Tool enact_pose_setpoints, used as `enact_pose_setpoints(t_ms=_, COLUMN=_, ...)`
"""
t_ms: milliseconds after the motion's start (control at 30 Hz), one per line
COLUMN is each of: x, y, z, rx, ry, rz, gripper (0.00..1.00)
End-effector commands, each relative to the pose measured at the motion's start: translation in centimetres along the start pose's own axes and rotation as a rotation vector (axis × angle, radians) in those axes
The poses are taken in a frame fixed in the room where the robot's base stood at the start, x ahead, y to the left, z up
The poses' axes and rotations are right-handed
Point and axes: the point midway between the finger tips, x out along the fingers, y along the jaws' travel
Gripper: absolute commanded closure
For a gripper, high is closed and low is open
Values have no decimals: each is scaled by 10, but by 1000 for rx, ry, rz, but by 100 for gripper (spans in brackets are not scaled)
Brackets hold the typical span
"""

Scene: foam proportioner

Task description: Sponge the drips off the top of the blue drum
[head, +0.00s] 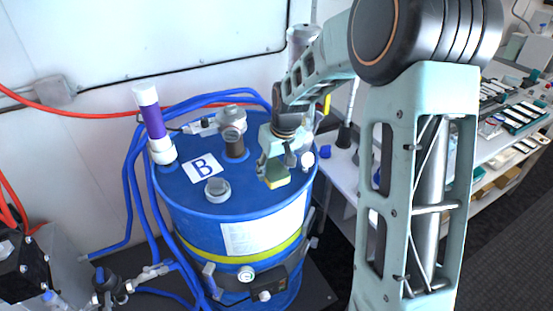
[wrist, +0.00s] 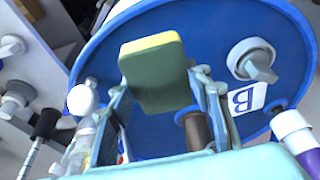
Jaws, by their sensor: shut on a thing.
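The blue drum (head: 235,195) stands upright in the middle of the head view, and its round top also fills much of the wrist view (wrist: 100,60). My gripper (head: 277,168) is over the right part of the top. It is shut on a green sponge (head: 277,178) with a yellow layer. In the wrist view the sponge (wrist: 155,75) sits between the two fingers and hides part of the top. I cannot tell whether the sponge touches the drum. I cannot make out drips on the visible top.
On the top stand a grey cap (head: 217,190), a brown pipe fitting (head: 234,142), a purple and white tube (head: 152,120) and a "B" label (head: 203,167). Blue hoses (head: 130,200) run around the drum's left side. A cluttered white bench (head: 480,150) is at right.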

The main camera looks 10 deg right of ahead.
Motion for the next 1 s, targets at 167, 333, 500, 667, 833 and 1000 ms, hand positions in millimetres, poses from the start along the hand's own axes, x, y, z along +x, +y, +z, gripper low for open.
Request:
enact_pose_setpoints(t_ms=167, x=-16, y=-2, z=-8, rx=0, ry=2, rz=0, gripper=85)
enact_pose_setpoints(t_ms=333, x=-18, y=-3, z=-8, rx=1, ry=1, rz=0, gripper=85)
enact_pose_setpoints(t_ms=500, x=-17, y=-3, z=-8, rx=1, ry=1, rz=0, gripper=85)
enact_pose_setpoints(t_ms=667, x=-17, y=-3, z=-8, rx=1, ry=1, rz=0, gripper=85)
enact_pose_setpoints(t_ms=833, x=-17, y=-3, z=-8, rx=1, ry=1, rz=0, gripper=85)
enact_pose_setpoints(t_ms=1000, x=-17, y=-2, z=-4, rx=10, ry=0, rz=4, gripper=85)
